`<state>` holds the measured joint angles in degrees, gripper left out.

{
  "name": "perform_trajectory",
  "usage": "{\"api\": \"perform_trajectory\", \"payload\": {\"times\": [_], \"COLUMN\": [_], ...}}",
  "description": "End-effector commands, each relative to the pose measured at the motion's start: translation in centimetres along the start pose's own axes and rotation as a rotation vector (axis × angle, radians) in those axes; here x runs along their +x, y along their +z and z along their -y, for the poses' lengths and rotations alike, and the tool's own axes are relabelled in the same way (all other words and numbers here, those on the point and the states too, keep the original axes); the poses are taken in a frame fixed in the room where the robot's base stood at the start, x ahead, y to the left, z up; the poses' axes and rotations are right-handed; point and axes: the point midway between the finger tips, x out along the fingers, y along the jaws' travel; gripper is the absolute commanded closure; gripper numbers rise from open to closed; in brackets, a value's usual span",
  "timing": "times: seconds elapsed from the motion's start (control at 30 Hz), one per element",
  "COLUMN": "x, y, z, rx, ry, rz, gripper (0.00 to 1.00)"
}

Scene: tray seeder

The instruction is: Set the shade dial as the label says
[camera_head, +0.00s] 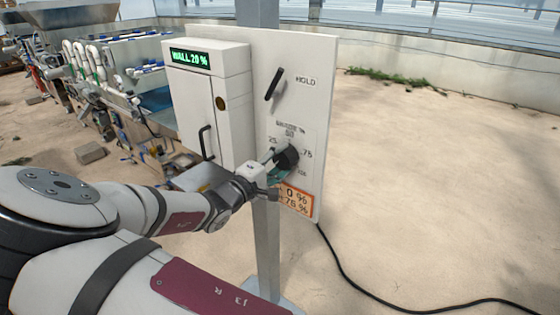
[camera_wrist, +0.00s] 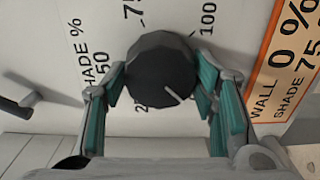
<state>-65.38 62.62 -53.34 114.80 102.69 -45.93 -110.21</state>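The shade dial (camera_wrist: 160,68) is a dark faceted knob with a white pointer line. It also shows on the panel in the head view (camera_head: 287,155). In the wrist view the pointer slants to the lower right, away from the 75 and nearest the side where no number shows. My gripper (camera_wrist: 161,80) has its teal-padded fingers on either side of the dial, very close to its edges. Whether they press on it I cannot tell. The orange-edged label (camera_wrist: 288,70) reads WALL 0 % and SHADE 75; its end is cut off.
A display (camera_head: 190,58) reads WALL 20 %. A black lever (camera_head: 274,84) beside HOLD sits above the dial. The white cabinet (camera_head: 232,125) has a black handle (camera_head: 206,142). A post carries the panel. A black cable (camera_head: 350,284) lies on the sandy floor at right.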

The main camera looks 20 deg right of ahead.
Motion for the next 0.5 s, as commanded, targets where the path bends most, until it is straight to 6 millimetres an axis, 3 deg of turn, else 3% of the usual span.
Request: {"api": "perform_trajectory", "payload": {"times": [0.5], "x": [0.06], "y": [0.08], "z": [-0.07], "rx": [0.08], "ry": [-0.001], "rz": [0.003], "gripper": [0.75]}}
